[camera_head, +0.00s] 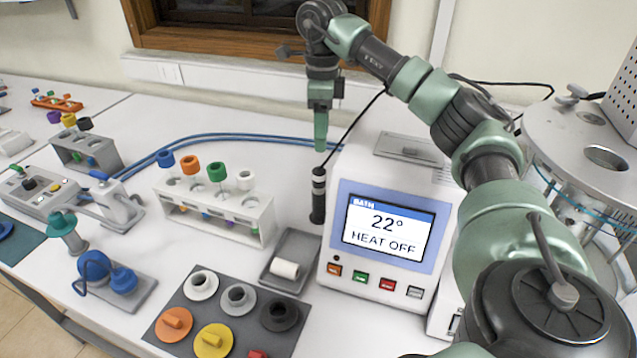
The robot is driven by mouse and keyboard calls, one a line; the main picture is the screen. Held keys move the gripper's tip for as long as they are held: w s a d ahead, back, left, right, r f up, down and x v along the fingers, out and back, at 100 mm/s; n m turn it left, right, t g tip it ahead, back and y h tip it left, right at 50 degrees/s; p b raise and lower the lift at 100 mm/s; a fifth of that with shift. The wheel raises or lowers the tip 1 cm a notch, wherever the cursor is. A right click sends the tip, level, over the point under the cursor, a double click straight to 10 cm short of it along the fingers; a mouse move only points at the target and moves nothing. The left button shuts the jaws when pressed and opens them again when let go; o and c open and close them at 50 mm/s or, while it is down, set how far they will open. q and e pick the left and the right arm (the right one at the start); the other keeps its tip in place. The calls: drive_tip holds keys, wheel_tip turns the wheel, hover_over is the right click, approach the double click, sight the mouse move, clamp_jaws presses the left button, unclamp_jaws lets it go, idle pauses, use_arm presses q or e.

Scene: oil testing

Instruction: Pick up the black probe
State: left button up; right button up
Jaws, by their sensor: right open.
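The black probe (318,200) stands upright against the left side of the white bath unit (345,265), with a light band near its top. A thin black cable runs up from it behind my right arm. My right gripper (320,147) points straight down just above the probe's top. It is open and empty, its green fingers seen edge-on, so the gap between them is hard to see. A small space seems to lie between the fingertips and the probe. My left gripper is out of view.
The bath screen reads 22° HEAT OFF. A white rack (215,205) with coloured-cap tubes stands to the left. A grey tray (291,260) with a white roll and a dark mat (205,318) of coloured knobs lie in front. A round metal apparatus (560,125) stands right.

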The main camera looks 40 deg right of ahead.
drive_tip(key=b, duration=0.4)
hover_over(318, 170)
drive_tip(key=f, duration=0.4)
drive_tip(key=shift+s+d+f, duration=0.15)
drive_tip(key=shift+d+f, duration=0.2)
drive_tip(key=shift+d, duration=0.05)
drive_tip(key=shift+f, duration=0.15)
wheel_tip(318, 170, down, 2)
drive_tip(key=shift+a+f+p, duration=0.1)
drive_tip(key=shift+p, duration=0.35)
drive_tip(key=f, duration=0.2)
drive_tip(key=f+p, duration=0.1)
drive_tip(key=f, duration=0.1)
drive_tip(key=shift+a+f+p, duration=0.2)
drive_tip(key=shift+f+p, duration=0.05)
drive_tip(key=shift+p, duration=0.05)
drive_tip(key=shift+f, duration=0.35)
clamp_jaws()
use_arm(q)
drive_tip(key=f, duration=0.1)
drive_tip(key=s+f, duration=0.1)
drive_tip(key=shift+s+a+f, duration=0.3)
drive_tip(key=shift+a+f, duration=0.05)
use_arm(e)
drive_tip(key=shift+r, duration=0.1)
